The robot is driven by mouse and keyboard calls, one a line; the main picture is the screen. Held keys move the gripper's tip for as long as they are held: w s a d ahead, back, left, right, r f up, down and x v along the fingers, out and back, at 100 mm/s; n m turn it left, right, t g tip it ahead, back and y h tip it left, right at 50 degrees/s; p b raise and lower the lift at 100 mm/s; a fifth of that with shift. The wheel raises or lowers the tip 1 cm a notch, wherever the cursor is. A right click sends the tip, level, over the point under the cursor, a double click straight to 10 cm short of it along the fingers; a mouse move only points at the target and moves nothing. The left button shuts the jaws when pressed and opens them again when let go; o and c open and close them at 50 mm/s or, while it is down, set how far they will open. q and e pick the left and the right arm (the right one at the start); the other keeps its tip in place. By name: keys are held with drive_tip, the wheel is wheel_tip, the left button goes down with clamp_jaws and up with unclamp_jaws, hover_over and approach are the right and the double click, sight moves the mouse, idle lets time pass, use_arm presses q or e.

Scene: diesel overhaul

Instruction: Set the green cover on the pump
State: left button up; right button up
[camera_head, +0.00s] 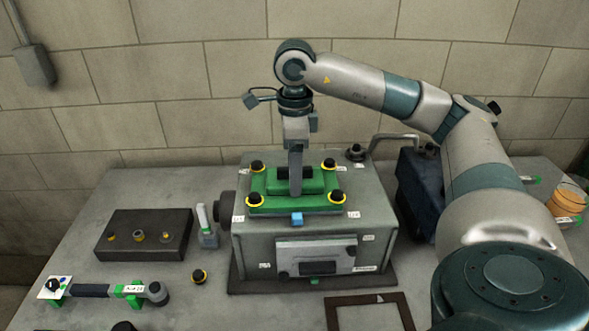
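The green cover (275,203) is at the top of the grey pump housing (262,248), level and lined up with it. Black knobs with yellow rings (337,198) stand at its corners. I cannot tell whether it rests fully flush. A black handle block (314,180) rises from its middle. My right gripper (296,188) points straight down at this handle. Its near finger crosses the handle's front and hides the other finger, so its grip is not clear. My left gripper is not in view.
A dark block with brass-coloured fittings (117,250) lies at the left, with a green-and-black handled tool (92,290) in front. A dark frame (345,318) is at the front.

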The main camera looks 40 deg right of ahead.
drive_tip(key=shift+o, duration=0.6)
drive_tip(key=shift+r, duration=0.55)
wheel_tip(320, 180, up, 5)
drive_tip(key=shift+f+b, duration=0.2)
drive_tip(key=shift+b, duration=0.35)
wheel_tip(320, 180, up, 12)
drive_tip(key=p, duration=0.2)
drive_tip(key=shift+f+p, duration=0.15)
drive_tip(key=shift+p, duration=0.2)
